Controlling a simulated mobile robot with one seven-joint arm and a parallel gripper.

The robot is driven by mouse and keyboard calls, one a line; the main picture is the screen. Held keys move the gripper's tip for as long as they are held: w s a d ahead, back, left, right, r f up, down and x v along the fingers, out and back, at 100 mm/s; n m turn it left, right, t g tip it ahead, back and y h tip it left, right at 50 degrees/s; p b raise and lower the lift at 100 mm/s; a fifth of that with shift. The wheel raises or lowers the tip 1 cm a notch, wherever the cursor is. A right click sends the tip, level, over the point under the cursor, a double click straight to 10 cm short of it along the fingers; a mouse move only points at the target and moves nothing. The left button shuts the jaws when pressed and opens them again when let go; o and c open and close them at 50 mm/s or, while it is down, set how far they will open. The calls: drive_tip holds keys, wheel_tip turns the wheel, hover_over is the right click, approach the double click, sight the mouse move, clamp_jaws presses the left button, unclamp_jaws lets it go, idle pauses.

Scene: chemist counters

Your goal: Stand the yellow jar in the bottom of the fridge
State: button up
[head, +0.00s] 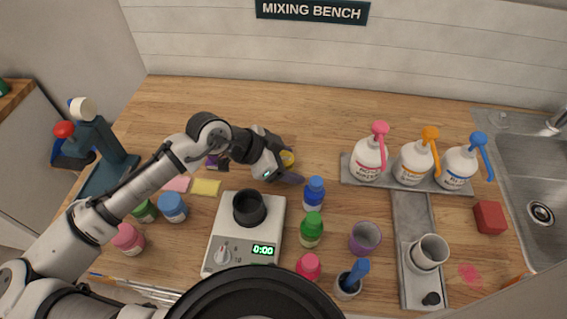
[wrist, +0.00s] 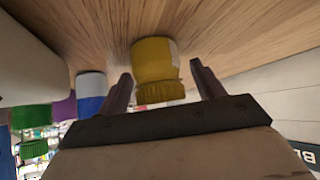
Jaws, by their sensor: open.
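The yellow jar (wrist: 153,60) stands on the wooden counter, between the two open fingers of my gripper (wrist: 162,85) in the wrist view. Its ridged yellow lid faces the camera, and a pale label shows on one side. Gaps show between the jar and both fingers. In the head view, my gripper (head: 284,168) is low over the counter behind the scale, and only a small part of the yellow jar (head: 287,157) shows past it. The fridge is not in view.
A scale (head: 223,258) with a black cup stands in front of my gripper. A blue bottle (head: 314,195) and a green bottle (head: 311,230) stand to the right. Pump bottles (head: 368,158) stand on a grey tray further right. The counter behind my gripper is clear.

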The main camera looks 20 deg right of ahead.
drive_tip(key=c, duration=1.2)
drive_tip(key=shift+o, duration=0.2)
drive_tip(key=shift+r, duration=0.1)
